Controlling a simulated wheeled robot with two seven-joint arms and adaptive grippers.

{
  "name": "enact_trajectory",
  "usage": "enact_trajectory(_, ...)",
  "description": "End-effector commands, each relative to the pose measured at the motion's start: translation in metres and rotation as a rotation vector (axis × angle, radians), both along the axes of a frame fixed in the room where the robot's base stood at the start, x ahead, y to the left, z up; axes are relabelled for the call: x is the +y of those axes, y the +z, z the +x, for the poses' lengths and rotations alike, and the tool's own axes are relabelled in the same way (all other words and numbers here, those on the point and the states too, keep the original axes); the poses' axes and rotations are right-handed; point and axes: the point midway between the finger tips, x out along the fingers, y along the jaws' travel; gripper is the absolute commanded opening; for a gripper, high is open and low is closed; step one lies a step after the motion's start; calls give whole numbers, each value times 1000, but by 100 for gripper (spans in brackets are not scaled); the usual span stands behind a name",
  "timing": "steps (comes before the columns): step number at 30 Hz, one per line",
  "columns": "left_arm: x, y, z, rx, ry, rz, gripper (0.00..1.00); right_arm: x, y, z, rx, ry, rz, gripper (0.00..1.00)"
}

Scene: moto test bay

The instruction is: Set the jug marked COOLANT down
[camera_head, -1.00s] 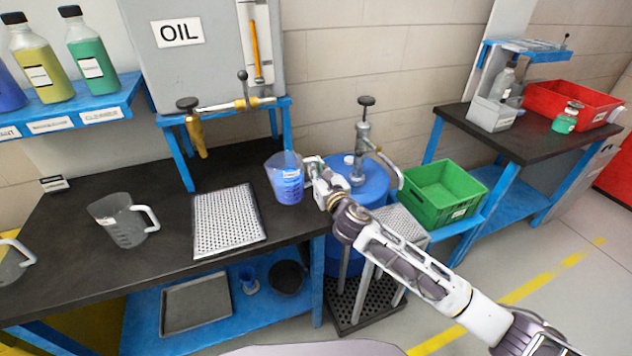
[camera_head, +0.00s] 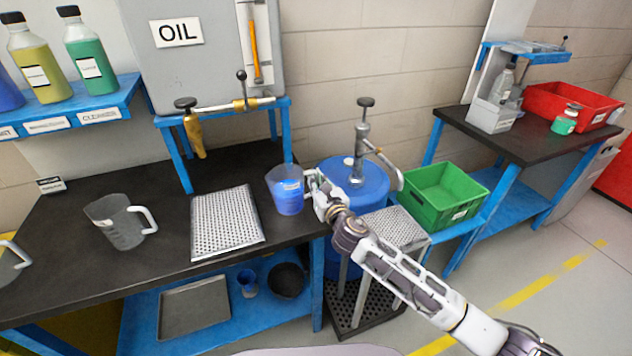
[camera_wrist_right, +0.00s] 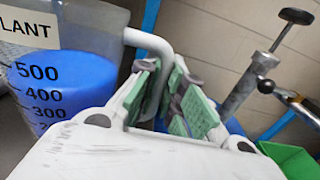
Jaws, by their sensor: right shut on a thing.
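The jug marked COOLANT (camera_head: 287,194) is clear plastic with blue liquid inside and looks upright at the right end of the dark workbench (camera_head: 90,225). In the right wrist view the jug (camera_wrist_right: 75,95) fills the left side; only "LANT" of its label shows, above a volume scale. My right gripper (camera_head: 312,186) is shut on the jug's handle, on the jug's right side. Its green-padded fingers (camera_wrist_right: 168,92) show around the grey handle. I cannot tell whether the jug's base touches the bench. My left gripper is not in view.
A perforated metal tray (camera_head: 226,222) lies just left of the jug. An empty clear jug (camera_head: 118,222) stands farther left. The oil tank's tap (camera_head: 195,135) hangs over the bench behind. A blue drum (camera_head: 355,180) with a pump and a green crate (camera_head: 442,195) are at right.

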Motion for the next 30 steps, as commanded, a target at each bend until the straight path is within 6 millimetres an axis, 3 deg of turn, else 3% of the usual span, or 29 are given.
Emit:
enact_trajectory(9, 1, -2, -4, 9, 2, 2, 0, 0, 0, 0, -3, 1, 2, 0)
enact_trajectory(10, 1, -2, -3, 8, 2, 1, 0, 0, -2, 0, 0, 0, 0, 11)
enact_trajectory(15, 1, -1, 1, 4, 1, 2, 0, 0, -1, 0, 0, 0, 0, 31)
enact_trajectory(30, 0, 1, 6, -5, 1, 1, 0, -1, 1, -2, 0, 0, 0, 31)
